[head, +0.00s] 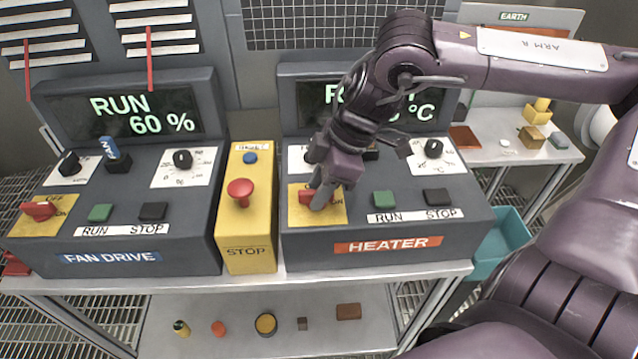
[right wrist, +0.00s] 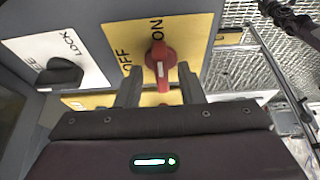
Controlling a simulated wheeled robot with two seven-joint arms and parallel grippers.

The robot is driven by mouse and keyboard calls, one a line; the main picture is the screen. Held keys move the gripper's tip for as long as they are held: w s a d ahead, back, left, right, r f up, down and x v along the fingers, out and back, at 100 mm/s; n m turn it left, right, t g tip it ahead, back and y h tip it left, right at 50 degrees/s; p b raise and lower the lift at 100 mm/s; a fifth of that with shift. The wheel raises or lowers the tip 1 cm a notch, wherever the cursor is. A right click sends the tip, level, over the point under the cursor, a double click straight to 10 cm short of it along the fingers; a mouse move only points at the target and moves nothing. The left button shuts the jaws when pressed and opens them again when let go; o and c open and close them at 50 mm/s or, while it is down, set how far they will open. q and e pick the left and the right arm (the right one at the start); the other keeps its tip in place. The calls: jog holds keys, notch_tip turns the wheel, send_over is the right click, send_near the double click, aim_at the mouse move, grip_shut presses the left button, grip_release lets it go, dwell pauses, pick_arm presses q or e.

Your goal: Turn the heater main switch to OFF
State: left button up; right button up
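The heater main switch (head: 305,196) is a red knob on a yellow plate (head: 338,214) at the left of the HEATER panel. In the right wrist view the red knob (right wrist: 161,60) lies along the camera's up-down line, with OFF and ON lettering beside it. Its handle looks set toward ON. My right gripper (head: 322,200) is down at the switch, partly covering it. In the right wrist view its two fingers (right wrist: 160,88) are apart, with the knob's near end between them; contact is not clear. My left gripper is not seen in the head view.
The yellow box with a red STOP button (head: 240,190) stands close left of the heater panel. A similar red switch (head: 38,211) is on the FAN DRIVE panel. Green (head: 384,199) and black (head: 437,197) buttons sit right of the heater switch. My right arm hides part of the heater display.

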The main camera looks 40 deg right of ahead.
jog(key=shift+s, duration=0.1)
grip_shut()
